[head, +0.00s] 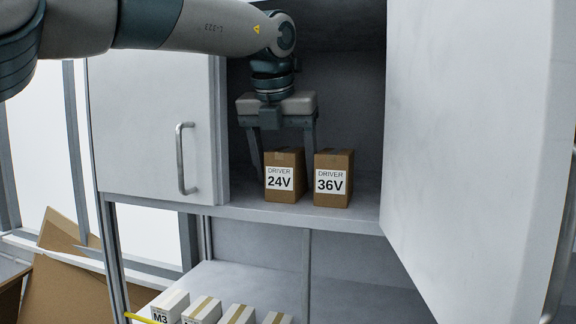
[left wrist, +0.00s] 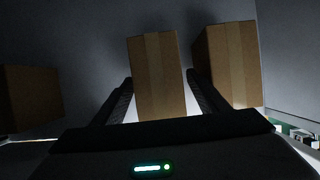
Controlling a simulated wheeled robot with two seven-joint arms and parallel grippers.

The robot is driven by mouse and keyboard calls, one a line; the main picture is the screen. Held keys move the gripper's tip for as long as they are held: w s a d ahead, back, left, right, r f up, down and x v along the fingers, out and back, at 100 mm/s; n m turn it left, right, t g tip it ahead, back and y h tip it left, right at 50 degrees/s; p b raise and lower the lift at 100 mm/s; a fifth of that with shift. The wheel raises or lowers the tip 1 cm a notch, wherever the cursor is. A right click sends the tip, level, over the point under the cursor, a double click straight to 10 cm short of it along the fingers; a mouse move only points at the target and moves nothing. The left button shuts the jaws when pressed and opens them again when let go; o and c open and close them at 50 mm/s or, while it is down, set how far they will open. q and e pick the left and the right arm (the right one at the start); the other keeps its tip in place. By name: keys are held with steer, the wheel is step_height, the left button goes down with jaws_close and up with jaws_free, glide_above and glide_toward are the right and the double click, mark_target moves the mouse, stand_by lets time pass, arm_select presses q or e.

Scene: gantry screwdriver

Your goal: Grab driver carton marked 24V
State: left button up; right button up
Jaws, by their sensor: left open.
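The brown carton marked DRIVER 24V (head: 279,181) stands upright on the upper cabinet shelf. A similar carton marked 36V (head: 331,187) stands close to its right. My left gripper (head: 283,158) points down at the 24V carton, open, with one finger on each side of it. In the left wrist view a carton (left wrist: 157,75), apparently the 24V one, sits between the two dark fingers, with dark gaps near its sides. Its label does not show there. I cannot tell whether a finger touches it. My right gripper is not in view.
In the left wrist view another carton (left wrist: 230,62) stands close on the right, and one (left wrist: 30,95) farther left. A cabinet door (head: 155,130) is at left, and a large open door panel (head: 470,130) at right. White boxes (head: 203,310) stand on the lower shelf.

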arm_select(q)
steer(key=shift+w+d+r+p, duration=0.1)
steer(key=shift+w+d+p, duration=0.1)
steer(key=shift+w+p, duration=0.35)
steer(key=shift+w+d+p, duration=0.15)
steer(key=shift+w+p, duration=0.3)
steer(key=shift+w, duration=0.2)
steer(key=shift+w+f, duration=0.2)
steer(key=shift+f, duration=0.5)
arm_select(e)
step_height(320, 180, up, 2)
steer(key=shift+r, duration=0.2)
arm_select(q)
steer(key=shift+f+b, duration=0.25)
steer(key=shift+b, duration=0.25)
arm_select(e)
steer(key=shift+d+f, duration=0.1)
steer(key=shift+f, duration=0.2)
arm_select(q)
steer(key=c, duration=1.4)
steer(key=shift+o, duration=0.2)
steer(key=shift+r, duration=0.15)
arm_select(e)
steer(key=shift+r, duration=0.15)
